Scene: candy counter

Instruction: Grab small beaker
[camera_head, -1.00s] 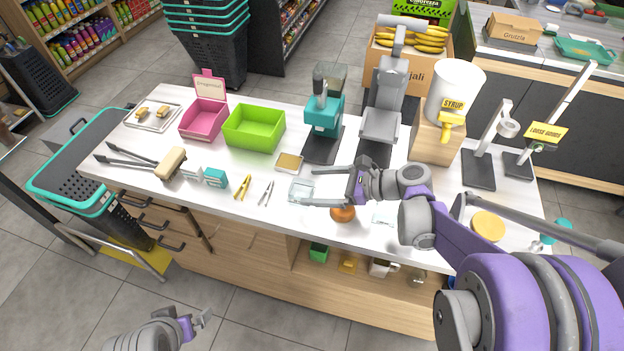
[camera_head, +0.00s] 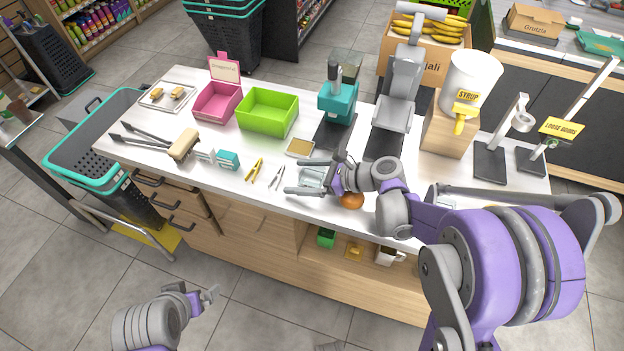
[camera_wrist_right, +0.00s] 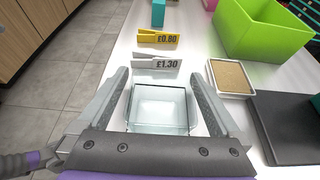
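The small beaker (camera_head: 312,177) is a clear, square glass container on the white counter near its front edge. In the right wrist view the beaker (camera_wrist_right: 160,108) stands between the two fingers of my right gripper (camera_wrist_right: 159,80), with its open top facing up. My right gripper (camera_head: 296,176) is open, with one finger along each side of the beaker. A narrow gap shows beside the glass, so I see no firm grip. My left gripper (camera_head: 207,296) is low over the floor in front of the counter, away from the beaker; its finger opening is unclear.
An orange fruit (camera_head: 352,200) sits just beside my right gripper. A small tray (camera_head: 300,147) lies behind the beaker. Yellow (camera_head: 255,170) and grey (camera_head: 277,177) price-tag clips stand to the left. A green bin (camera_head: 266,113) and teal machine (camera_head: 337,100) stand farther back.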

